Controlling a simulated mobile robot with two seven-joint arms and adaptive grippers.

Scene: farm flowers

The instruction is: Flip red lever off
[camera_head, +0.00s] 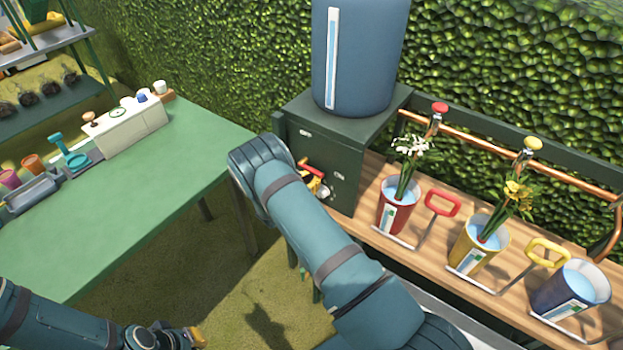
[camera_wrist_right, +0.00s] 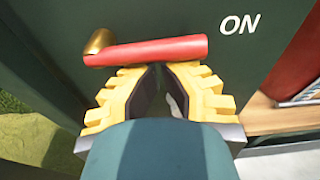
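The red lever (camera_wrist_right: 150,50) lies nearly level on the dark green cabinet front, with a brass pivot (camera_wrist_right: 99,41) at its left end and the word ON to its right. It also shows in the head view (camera_head: 310,168). My right gripper (camera_wrist_right: 160,68) has yellow fingers with dark pads, their tips together just below the middle of the lever. The lever is not between the fingers; whether the tips touch it I cannot tell. In the head view my right arm partly hides this gripper. My left gripper (camera_head: 196,336) is low at the bottom left, only partly visible.
A blue tank (camera_head: 360,60) stands on the dark green cabinet (camera_head: 340,145). To its right, a wooden bench (camera_head: 365,205) holds red, yellow and blue pots and copper piping. A green table (camera_head: 140,190) stands left; grassy floor lies between.

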